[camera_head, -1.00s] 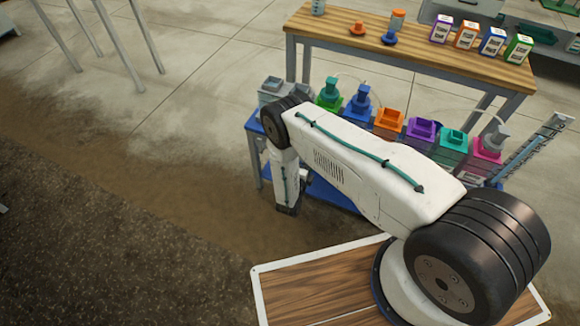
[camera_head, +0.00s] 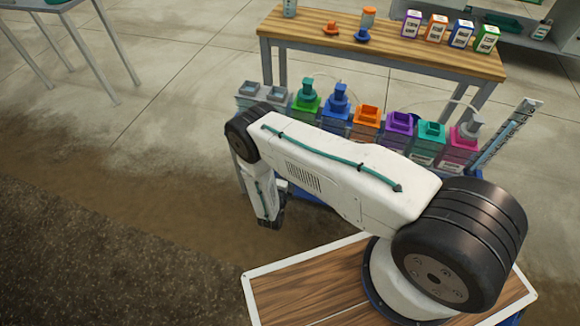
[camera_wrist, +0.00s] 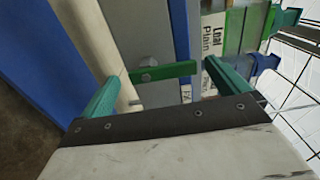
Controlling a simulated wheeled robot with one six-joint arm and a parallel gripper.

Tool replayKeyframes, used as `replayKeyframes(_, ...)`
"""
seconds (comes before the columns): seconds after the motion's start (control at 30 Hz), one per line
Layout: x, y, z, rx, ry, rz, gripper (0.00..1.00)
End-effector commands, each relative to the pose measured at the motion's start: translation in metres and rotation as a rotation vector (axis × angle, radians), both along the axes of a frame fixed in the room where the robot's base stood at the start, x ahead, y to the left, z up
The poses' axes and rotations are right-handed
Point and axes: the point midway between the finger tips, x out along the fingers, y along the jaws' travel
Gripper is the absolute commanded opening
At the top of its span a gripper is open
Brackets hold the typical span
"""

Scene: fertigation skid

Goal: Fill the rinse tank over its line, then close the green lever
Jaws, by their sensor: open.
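A green lever (camera_wrist: 168,73) shows in the wrist view, lying roughly level across a grey panel, with a round bolt near its left end. My gripper (camera_wrist: 160,75) is open, with one teal finger on each side of the lever. I cannot tell whether either finger touches it. In the head view my gripper (camera_head: 268,222) points down in front of the low blue bench and is small and dark. Two grey open-topped containers (camera_head: 262,94) stand at the left end of the row; I cannot tell which is the rinse tank. No fill line or water level is readable.
Colored dosing containers (camera_head: 367,117) stand in a row to the right, partly hidden by my arm. A wooden table (camera_head: 400,48) behind carries bottles and labelled boxes. A blue post (camera_wrist: 180,40) is close to the right finger. Floor to the left (camera_head: 120,190) is clear.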

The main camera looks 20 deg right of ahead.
Motion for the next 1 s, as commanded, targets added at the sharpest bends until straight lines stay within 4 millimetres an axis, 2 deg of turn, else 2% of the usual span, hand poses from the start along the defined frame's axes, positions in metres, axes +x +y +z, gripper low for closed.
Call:
replayKeyframes(0.1, -0.016, 0.013, 0.000, -0.001, 0.002, 0.004, 1.00)
replayKeyframes(0.3, -0.029, 0.021, 0.000, -0.001, 0.001, -0.001, 1.00)
replayKeyframes(0.83, -0.029, 0.021, 0.000, 0.000, 0.000, -0.001, 1.00)
replayKeyframes(1.0, -0.031, 0.019, -0.002, 0.071, -0.044, -0.014, 1.00)
